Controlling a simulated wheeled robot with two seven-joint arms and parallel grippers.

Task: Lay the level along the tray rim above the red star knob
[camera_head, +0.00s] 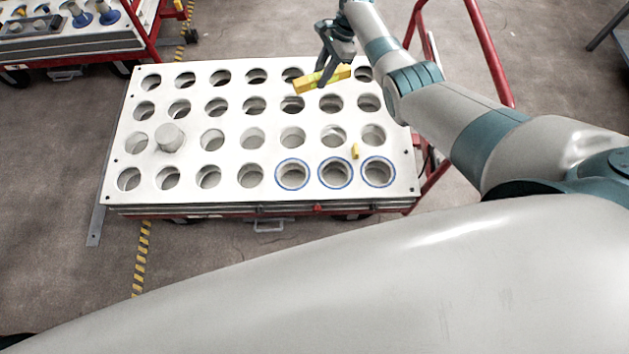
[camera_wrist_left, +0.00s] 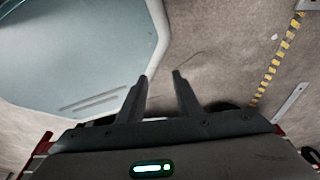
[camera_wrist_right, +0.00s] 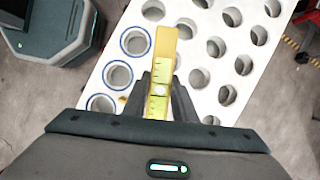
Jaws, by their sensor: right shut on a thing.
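The yellow level (camera_head: 306,86) is held by my right gripper (camera_head: 329,76) above the far part of the white tray (camera_head: 313,191), toward the right. In the right wrist view the level (camera_wrist_right: 164,45) stands between the fingers of my right gripper (camera_wrist_right: 160,88), which are shut on it, with its pale vials facing the camera. A small red spot (camera_head: 319,208) at the near edge of the tray may be the star knob; it is too small to be sure. My left gripper (camera_wrist_left: 159,80) is open and empty over the floor in the left wrist view.
The tray has rows of round holes; three near-right holes have blue rings (camera_head: 335,173). A pale cylinder (camera_head: 170,137) stands at a left hole. A small yellow piece (camera_head: 355,151) is near the right. Another cart (camera_head: 80,45) stands at the far left; red rails (camera_head: 480,45) rise at right.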

